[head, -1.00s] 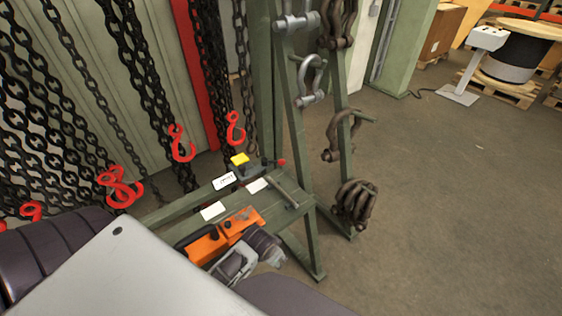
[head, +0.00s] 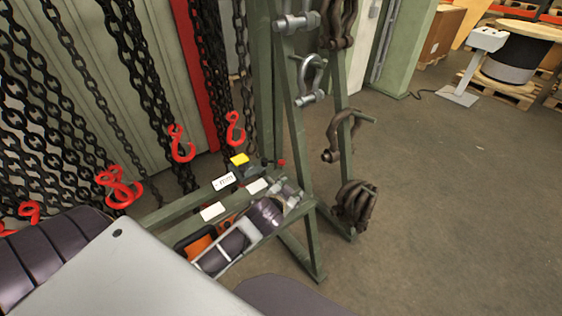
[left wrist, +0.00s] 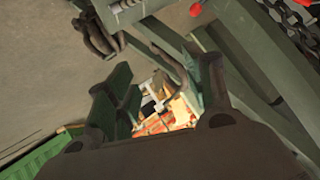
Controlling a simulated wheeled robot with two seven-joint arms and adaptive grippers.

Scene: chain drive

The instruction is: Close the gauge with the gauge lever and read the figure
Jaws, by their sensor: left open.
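The gauge (head: 246,172), a dark block with a yellow top, stands at the back of the green bench, with a white display (head: 224,181) beside it. The gauge lever's red knob (head: 281,162) sticks out at its right in the head view. A red knob, probably the same one, shows at the top of the left wrist view (left wrist: 195,10). My left gripper (head: 292,191) is over the bench's right part, in front of the lever and apart from it. Its fingers stand open and empty in the left wrist view (left wrist: 165,85). The display's figure is too small to read. My right gripper is not in view.
An orange tool (head: 200,246) lies on the bench, partly hidden by my arm. White cards (head: 213,211) lie near it. Chains with red hooks (head: 181,143) hang behind at the left. Shackles (head: 345,135) hang on the green stand at the right.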

